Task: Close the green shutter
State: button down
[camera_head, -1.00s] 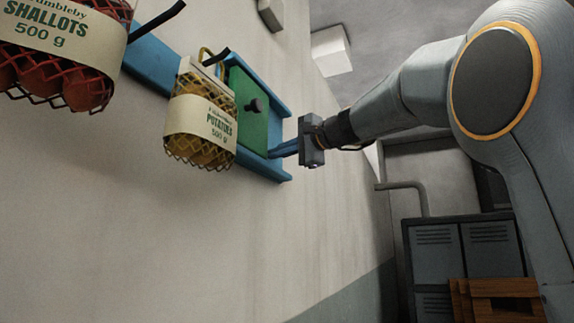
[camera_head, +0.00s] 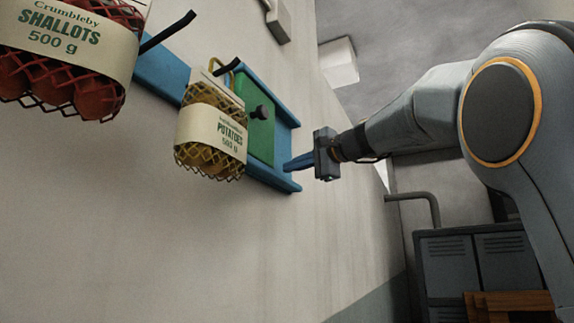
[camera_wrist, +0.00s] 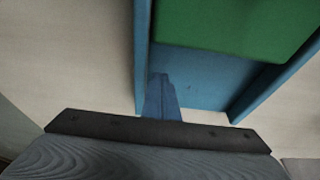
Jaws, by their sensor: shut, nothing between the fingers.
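In the wrist view the fingertips (camera_wrist: 158,78) appear over the backing, near one rail. I cannot tell whether they touch it.
A net sack of potatoes (camera_head: 212,140) hangs from a hook close to the shutter's left side and partly covers it. A net sack of shallots (camera_head: 65,50) hangs further left. Grey lockers (camera_head: 478,265) stand at lower right.

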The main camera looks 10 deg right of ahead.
jog(key=b+v, duration=0.3)
jog(key=v, duration=0.7)
jog(key=w+f+g+h, duration=0.2)
jog(key=w+f, duration=0.1)
jog(key=f, duration=1.4)
jog(key=w+f+g+h, duration=0.3)
jog(key=f, duration=1.4)
jog(key=s+f+n+g+h, duration=0.1)
jog(key=s+f+n+g, duration=0.15)
jog(key=f, duration=0.85)
jog(key=s+f+n+g+h, duration=0.1)
jog(key=s+f, duration=0.3)
jog(key=f, duration=0.7)
jog(key=s+f+n+g+h, duration=0.3)
jog(key=s+f+n+g, duration=0.2)
jog(key=s+f, duration=1.8)
jog(key=shift+d+f+n+g, duration=0.15)
jog(key=shift+d+n+g, duration=0.2)
jog(key=shift+n, duration=0.9)
